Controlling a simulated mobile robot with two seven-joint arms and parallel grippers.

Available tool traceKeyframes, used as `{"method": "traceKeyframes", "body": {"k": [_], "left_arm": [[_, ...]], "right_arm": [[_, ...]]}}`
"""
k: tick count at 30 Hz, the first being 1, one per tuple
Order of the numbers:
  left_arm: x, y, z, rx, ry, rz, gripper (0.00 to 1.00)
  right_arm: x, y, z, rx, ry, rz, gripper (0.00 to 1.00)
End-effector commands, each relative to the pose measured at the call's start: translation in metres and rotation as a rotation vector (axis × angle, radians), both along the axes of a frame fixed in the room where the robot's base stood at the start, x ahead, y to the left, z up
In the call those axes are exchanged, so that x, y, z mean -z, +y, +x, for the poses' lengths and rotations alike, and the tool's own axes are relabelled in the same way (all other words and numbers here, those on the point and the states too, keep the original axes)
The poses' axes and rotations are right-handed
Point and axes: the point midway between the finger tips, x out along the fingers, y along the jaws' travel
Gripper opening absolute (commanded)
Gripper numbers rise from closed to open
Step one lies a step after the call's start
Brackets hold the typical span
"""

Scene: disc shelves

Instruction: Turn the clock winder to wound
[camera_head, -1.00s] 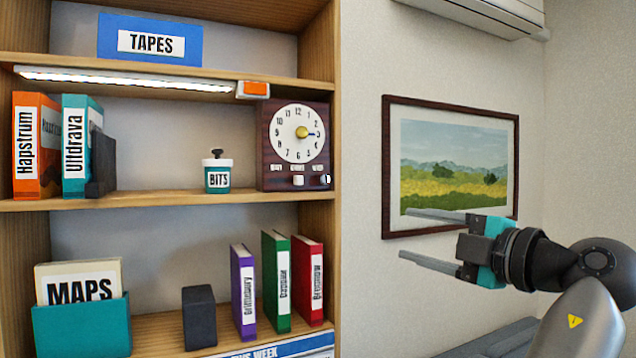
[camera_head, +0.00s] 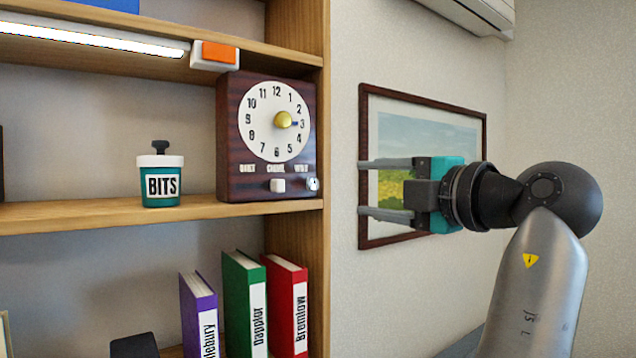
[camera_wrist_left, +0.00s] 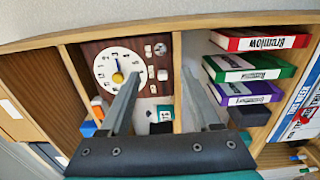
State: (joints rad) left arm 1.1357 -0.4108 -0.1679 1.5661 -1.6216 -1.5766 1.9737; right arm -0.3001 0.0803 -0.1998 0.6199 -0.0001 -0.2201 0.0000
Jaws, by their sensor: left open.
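The clock (camera_head: 228,140) is a dark wooden box with a white dial on the middle shelf. At the dial's centre is a gold knob (camera_head: 283,120) with a short blue pointer toward 3. Below are small labels I cannot read surely, a white block-like control (camera_head: 278,185) and a small round control (camera_head: 313,184); I cannot tell which is the winder. My left gripper (camera_head: 365,187) is open and empty, right of the clock and apart from it, fingers pointing toward the shelf. In the left wrist view the clock dial (camera_wrist_left: 105,70) lies beyond the spread fingers.
A teal BITS jar (camera_head: 160,190) stands left of the clock. An orange-buttoned box (camera_head: 218,52) hangs above it. Purple (camera_head: 198,315), green (camera_head: 243,300) and red (camera_head: 287,305) books stand below. The shelf's side panel (camera_head: 313,240) and a framed picture (camera_head: 362,225) are near my gripper.

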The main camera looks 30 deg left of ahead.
Motion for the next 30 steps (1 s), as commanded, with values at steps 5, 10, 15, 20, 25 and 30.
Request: {"method": "traceKeyframes", "body": {"k": [5,10,15,20,25,30], "left_arm": [[-0.001,0.032,0.013,-0.003,0.003,-0.002,0.64],[-0.002,0.065,0.026,-0.003,0.003,-0.001,0.64],[-0.002,0.093,0.038,-0.004,0.003,0.001,0.64],[-0.001,0.108,0.045,-0.003,0.002,0.001,0.64],[0.0,0.114,0.047,-0.001,0.002,0.001,0.64],[0.001,0.114,0.047,-0.001,0.002,0.0,0.64]], "right_arm": [[-0.01,0.0,0.0,0.0,0.0,0.0,0.0],[-0.02,0.0,0.0,0.0,0.0,0.0,0.0],[-0.028,0.0,0.0,0.0,0.0,0.0,0.0],[-0.032,0.0,0.0,0.0,0.0,0.001,0.0],[-0.033,0.0,0.0,0.0,0.0,0.001,0.0],[-0.033,0.001,0.0,0.0,-0.001,0.001,0.0]]}}
